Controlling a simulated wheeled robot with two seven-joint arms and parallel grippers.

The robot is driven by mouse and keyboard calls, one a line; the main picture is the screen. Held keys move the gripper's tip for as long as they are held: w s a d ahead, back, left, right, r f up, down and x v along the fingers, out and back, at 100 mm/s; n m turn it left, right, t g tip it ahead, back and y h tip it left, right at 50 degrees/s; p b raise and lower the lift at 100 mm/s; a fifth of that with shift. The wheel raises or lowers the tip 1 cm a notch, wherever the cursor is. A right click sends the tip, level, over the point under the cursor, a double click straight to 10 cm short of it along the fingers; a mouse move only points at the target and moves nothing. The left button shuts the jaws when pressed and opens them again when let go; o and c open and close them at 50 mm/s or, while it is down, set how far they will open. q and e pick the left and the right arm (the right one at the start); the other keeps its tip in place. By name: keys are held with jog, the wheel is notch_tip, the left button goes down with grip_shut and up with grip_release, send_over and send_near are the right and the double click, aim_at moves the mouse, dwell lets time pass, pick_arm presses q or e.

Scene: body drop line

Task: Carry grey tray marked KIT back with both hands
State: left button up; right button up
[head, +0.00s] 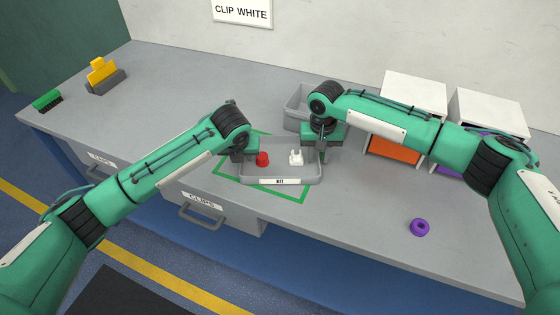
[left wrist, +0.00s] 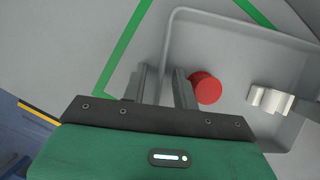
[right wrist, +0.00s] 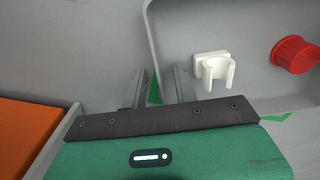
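The grey tray marked KIT (head: 311,177) sits on the bench inside a green taped outline (head: 290,196). It holds a red round cap (head: 262,159) at its left and a white clip (head: 296,157) at its right. My left gripper (head: 246,155) is at the tray's left wall; in the left wrist view its fingers (left wrist: 160,85) stand apart, one on either side of that wall. My right gripper (head: 325,150) is at the right wall; in the right wrist view its fingers (right wrist: 160,86) are also apart, with the wall between them and a gap showing.
Another grey tray (head: 295,106) stands behind, partly hidden by my right arm. A purple ring (head: 420,228) lies at front right. A yellow block on a grey base (head: 103,76) and a green brush (head: 46,101) are far left.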

pick_arm(q)
grip_shut()
pick_arm(e)
grip_shut()
pick_arm(q)
jog(key=shift+r, duration=0.15)
pick_arm(e)
jog(key=shift+r, duration=0.2)
